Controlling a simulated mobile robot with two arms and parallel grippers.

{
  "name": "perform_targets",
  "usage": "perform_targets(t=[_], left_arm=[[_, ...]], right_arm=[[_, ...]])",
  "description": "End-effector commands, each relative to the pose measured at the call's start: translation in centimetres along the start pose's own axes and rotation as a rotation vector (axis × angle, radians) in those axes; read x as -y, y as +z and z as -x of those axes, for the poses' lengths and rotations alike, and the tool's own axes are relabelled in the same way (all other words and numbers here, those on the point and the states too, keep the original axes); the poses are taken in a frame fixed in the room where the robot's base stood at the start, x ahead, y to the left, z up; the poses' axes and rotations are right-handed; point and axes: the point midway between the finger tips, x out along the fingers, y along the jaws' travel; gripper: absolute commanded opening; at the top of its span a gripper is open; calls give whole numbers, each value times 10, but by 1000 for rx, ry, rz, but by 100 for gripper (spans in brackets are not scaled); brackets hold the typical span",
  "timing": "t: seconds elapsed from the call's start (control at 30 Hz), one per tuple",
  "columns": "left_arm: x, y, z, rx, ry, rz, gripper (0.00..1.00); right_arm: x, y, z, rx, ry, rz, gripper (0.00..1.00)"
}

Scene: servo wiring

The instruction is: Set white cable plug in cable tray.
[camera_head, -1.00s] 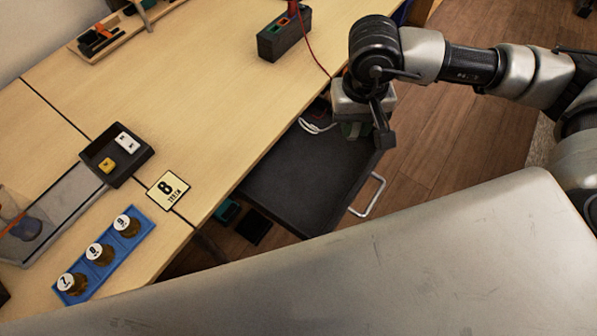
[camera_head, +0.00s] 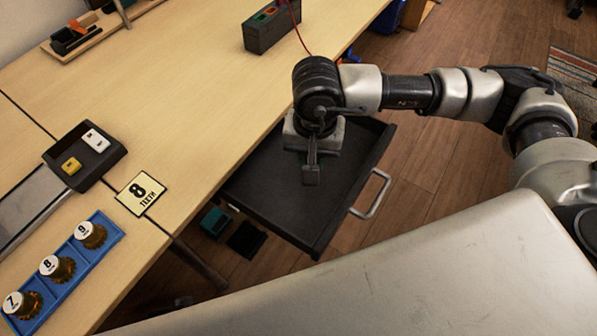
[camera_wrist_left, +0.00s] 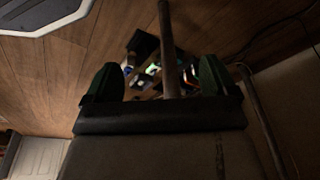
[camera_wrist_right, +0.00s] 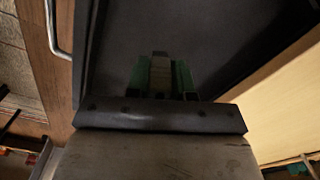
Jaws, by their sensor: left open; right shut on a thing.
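I cannot tell whether the plug touches the drawer floor. The drawer may be the cable tray; no label shows. My left gripper (camera_wrist_left: 158,80) is open, its green fingers wide apart, with a brown rod between them in view and wood floor beyond. It is not in the head view.
A small black tray (camera_head: 112,158) with a white and a yellow block stands on the table (camera_head: 190,95). The drawer's metal handle (camera_head: 375,195) faces right.

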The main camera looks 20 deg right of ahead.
Motion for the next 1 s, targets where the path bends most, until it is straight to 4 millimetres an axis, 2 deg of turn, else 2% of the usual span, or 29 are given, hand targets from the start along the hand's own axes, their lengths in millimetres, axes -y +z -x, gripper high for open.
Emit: perform_targets(t=[0.1,0.2,0.37,0.5,0.6,0.77,1.0], left_arm=[[0,0,0,-1,0,0,87],[0,-1,1,-1,0,0,87],[0,-1,1,-2,0,0,87],[0,-3,3,2,-1,0,87],[0,-7,8,-7,0,0,87],[0,-9,11,-15,0,1,87],[-1,0,9,11,1,2,87]], right_arm=[[16,9,-11,2,0,2,0],[22,13,-16,2,1,-1,0],[24,14,-27,1,2,-2,0],[23,14,-48,3,4,-2,0],[24,14,-57,1,1,-1,0],[24,13,-57,0,0,-1,0],[23,13,-58,0,1,-1,0]])
